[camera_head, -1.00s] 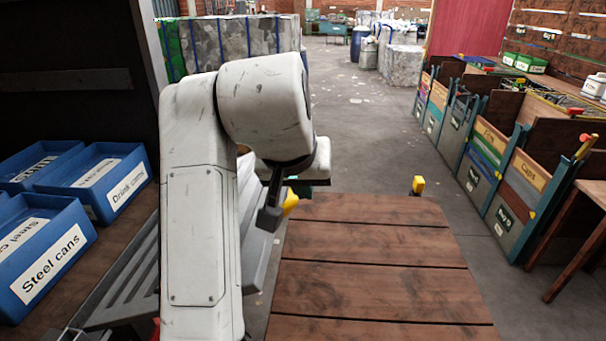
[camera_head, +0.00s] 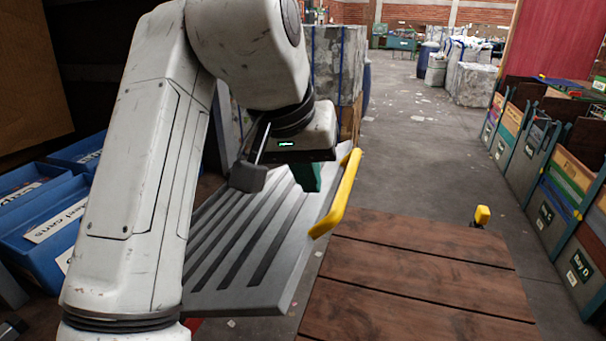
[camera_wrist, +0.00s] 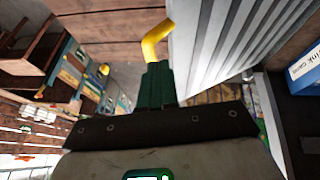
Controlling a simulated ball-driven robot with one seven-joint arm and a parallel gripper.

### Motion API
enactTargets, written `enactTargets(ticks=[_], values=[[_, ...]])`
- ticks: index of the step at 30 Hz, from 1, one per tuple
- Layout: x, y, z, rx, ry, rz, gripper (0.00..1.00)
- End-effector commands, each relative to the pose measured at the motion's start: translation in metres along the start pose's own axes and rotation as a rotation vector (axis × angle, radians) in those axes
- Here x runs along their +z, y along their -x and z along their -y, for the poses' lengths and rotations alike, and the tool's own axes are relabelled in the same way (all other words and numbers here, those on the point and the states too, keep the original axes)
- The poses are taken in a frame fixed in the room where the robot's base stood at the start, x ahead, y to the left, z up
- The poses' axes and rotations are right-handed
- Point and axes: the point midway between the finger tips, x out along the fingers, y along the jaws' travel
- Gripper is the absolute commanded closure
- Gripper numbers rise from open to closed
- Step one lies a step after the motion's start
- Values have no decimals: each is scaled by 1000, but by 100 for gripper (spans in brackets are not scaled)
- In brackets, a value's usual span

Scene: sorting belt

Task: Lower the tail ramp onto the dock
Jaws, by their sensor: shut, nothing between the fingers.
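The tail ramp (camera_head: 262,284) is a grey ribbed panel. It stands tilted beside the plank deck, with a yellow handle (camera_head: 338,195) along its right edge. In the wrist view the ramp (camera_wrist: 215,50) fills the upper right, and the handle (camera_wrist: 157,42) rises just past the fingertips. My gripper (camera_head: 307,178), with green fingers, is shut and empty in front of the ramp's ribbed face, left of the handle. In the wrist view my gripper (camera_wrist: 158,70) overlaps the handle's near end; I cannot tell whether they touch. The dock cannot be told apart for certain.
A brown plank deck (camera_head: 415,285) lies at the front right, with a yellow-topped post (camera_head: 482,215) at its far corner. Blue labelled bins (camera_head: 45,215) stand at the left. Sorting bins (camera_head: 550,215) line the right. The concrete floor (camera_head: 420,150) between is clear apart from litter.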

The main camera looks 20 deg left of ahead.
Motion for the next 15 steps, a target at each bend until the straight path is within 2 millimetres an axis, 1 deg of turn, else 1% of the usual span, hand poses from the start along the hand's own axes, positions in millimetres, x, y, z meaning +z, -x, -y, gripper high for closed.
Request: enactTargets(ticks=[1, 5, 9, 15], values=[[3, -14, 1, -1, 0, 2, 100], [2, -35, 1, -2, -1, 1, 100], [4, -49, -5, -1, -2, -1, 100], [5, -62, -10, -1, -2, 0, 100]])
